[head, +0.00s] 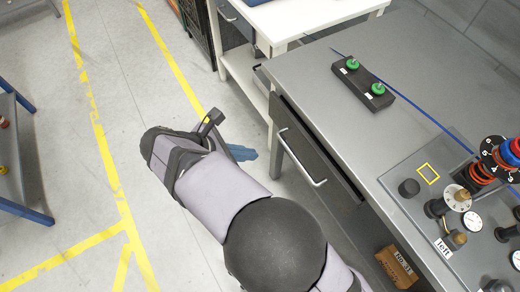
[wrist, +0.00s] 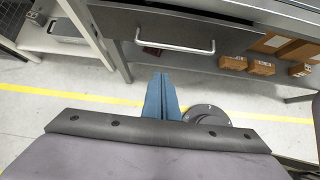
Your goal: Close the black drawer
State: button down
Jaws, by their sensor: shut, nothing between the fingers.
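The black drawer (head: 315,155) is under the grey workbench top in the head view. Its front appears to stand out a little from the bench edge. A pale bar handle (head: 300,155) runs along its front. In the wrist view the drawer front (wrist: 235,40) and the handle (wrist: 175,48) are at the top. My gripper (head: 250,153) has blue fingers, shut and empty. In the wrist view the fingertips (wrist: 161,76) point toward the drawer, below the handle and apart from it. Most of the drawer's inside is hidden.
The grey workbench (head: 310,70) carries a black block with green knobs (head: 363,82) and an instrument panel (head: 400,205). Cardboard boxes (wrist: 262,67) sit under the bench. A white table (head: 305,18) stands beyond.

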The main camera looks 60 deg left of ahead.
aim_at(299, 145)
jog(key=w+r+p+x, duration=0.1)
jog(key=w+p+x, duration=0.1)
jog(key=x, duration=1)
jog(key=shift+p, duration=0.5)
jog(key=shift+w+r, duration=0.15)
jog(key=w, duration=0.4)
jog(key=shift+w, duration=0.3)
